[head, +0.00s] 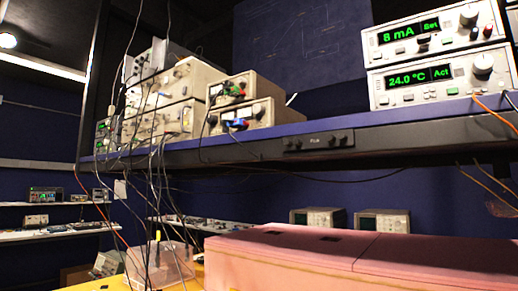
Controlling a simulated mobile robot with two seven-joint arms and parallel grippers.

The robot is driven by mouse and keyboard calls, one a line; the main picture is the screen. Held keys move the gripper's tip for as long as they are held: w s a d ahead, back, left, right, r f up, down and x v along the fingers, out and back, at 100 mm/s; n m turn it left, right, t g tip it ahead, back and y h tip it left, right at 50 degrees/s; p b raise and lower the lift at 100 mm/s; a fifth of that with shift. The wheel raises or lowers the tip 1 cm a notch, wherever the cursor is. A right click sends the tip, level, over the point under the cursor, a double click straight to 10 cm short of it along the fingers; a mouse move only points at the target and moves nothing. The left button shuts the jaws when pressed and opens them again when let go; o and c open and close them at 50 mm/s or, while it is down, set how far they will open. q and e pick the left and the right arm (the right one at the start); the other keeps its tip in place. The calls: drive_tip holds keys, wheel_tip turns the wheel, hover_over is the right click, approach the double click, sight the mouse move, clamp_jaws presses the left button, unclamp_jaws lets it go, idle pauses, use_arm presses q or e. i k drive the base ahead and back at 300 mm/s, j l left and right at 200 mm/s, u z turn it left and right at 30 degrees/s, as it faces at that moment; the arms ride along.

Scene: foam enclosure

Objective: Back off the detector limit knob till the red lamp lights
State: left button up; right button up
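Neither gripper is in the head view. Two stacked beige instruments stand at the right end of the upper shelf. The upper one (398,50) reads "8 mA Set" in green and has a large knob (468,15). The lower one (385,84) reads "24.0 °C Act" and has a large knob (483,63). I cannot tell which knob, if any, is the detector limit knob. I see no lit red lamp. The pink foam enclosure (290,250) fills the bottom right, with a seam and dark openings on its top.
More cabled instruments (165,95) are stacked on the shelf's left, beside two smaller units (258,117). The dark shelf (260,152) spans the view. Many cables (158,185) hang over a clear box (165,265). Two scopes (318,217) stand behind the enclosure.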

sight(260, 110)
drive_tip(key=j+z, duration=0.1)
drive_tip(key=z, duration=0.35)
drive_tip(key=i+j+z, duration=0.15)
drive_tip(key=j+z, duration=0.3)
drive_tip(key=j, duration=0.55)
drive_tip(key=j+z, duration=0.4)
drive_tip(key=j, duration=0.6)
